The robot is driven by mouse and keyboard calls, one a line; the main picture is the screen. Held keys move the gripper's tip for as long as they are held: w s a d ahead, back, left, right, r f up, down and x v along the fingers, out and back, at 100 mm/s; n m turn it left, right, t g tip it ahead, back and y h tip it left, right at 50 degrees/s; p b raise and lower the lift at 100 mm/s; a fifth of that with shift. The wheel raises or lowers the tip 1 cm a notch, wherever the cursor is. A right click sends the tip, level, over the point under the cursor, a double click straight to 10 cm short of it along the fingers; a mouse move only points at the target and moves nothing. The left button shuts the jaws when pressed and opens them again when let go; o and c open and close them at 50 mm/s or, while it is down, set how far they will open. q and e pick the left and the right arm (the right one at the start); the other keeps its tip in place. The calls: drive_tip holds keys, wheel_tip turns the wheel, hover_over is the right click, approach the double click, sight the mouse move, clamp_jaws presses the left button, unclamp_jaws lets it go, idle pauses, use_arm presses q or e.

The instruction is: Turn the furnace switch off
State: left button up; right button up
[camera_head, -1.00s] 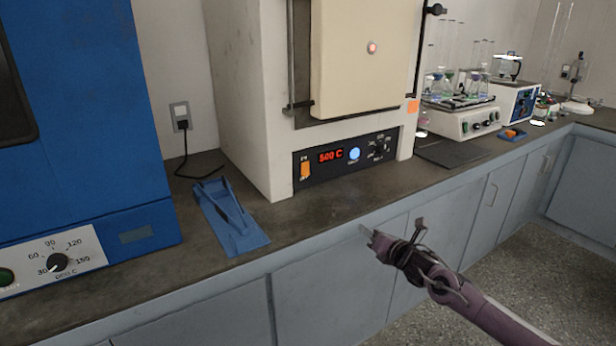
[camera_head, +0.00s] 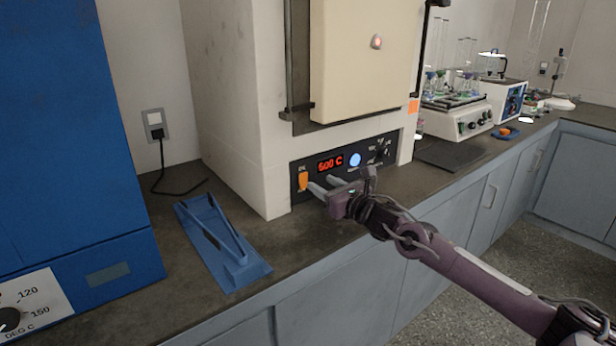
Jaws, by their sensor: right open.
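The furnace (camera_head: 240,90) is a cream cabinet standing on the dark counter, with its door shut. Its black control panel (camera_head: 392,146) shows a red 500 C display (camera_head: 330,164), a lit blue button (camera_head: 355,160) and a dial. The orange furnace switch (camera_head: 303,181) sits at the panel's left end; its lower label is partly covered. My right gripper (camera_head: 322,187) is open and empty in front of the panel, its fingers pointing at the switch. The fingertips are close to the switch; I cannot tell whether they touch. My left gripper is not in view.
A blue tong-like tool on a blue base (camera_head: 222,245) lies on the counter left of the furnace. A blue oven (camera_head: 75,150) stands at far left. A shaker with flasks (camera_head: 458,120) stands at right. Counter (camera_head: 300,238) before the furnace is clear.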

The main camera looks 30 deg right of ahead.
sight(304, 174)
drive_tip(key=shift+w+a+f, duration=0.1)
drive_tip(key=shift+w+a, duration=0.1)
drive_tip(key=shift+w, duration=1.4)
drive_tip(key=shift+w+a, duration=0.15)
drive_tip(key=shift+w, duration=1.45)
